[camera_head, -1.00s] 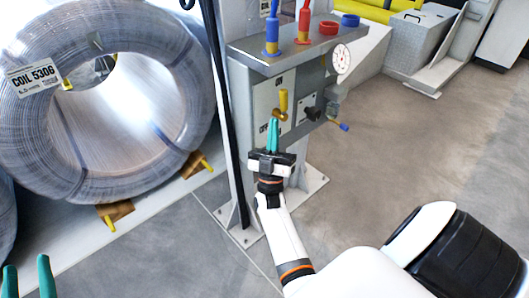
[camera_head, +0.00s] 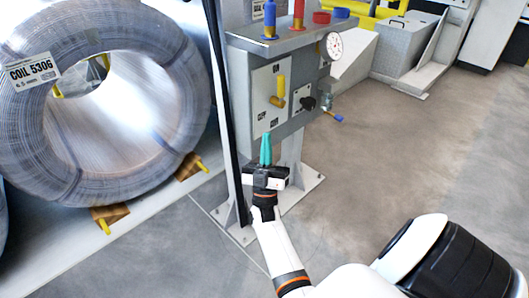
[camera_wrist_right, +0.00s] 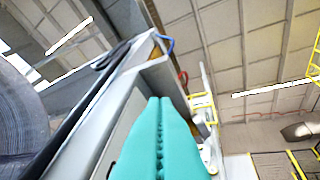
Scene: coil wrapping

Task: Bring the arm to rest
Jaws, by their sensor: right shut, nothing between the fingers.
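My right gripper (camera_head: 265,150) is in front of the grey control panel (camera_head: 262,138), below its yellow lever (camera_head: 278,90). Its teal fingers are together with nothing between them, and they point up. In the head view they overlap the panel's lower part; I cannot tell whether they touch it. In the right wrist view the closed teal fingers (camera_wrist_right: 157,140) fill the lower middle, beside the grey post (camera_wrist_right: 100,105). My left gripper is not in the head view.
A large wire coil (camera_head: 180,110) labelled COIL 5306 stands at the left on wooden chocks (camera_head: 110,216). Blue (camera_head: 269,20) and red (camera_head: 298,15) handles and a gauge (camera_head: 333,46) sit on the panel. Grey floor (camera_head: 390,150) is open to the right.

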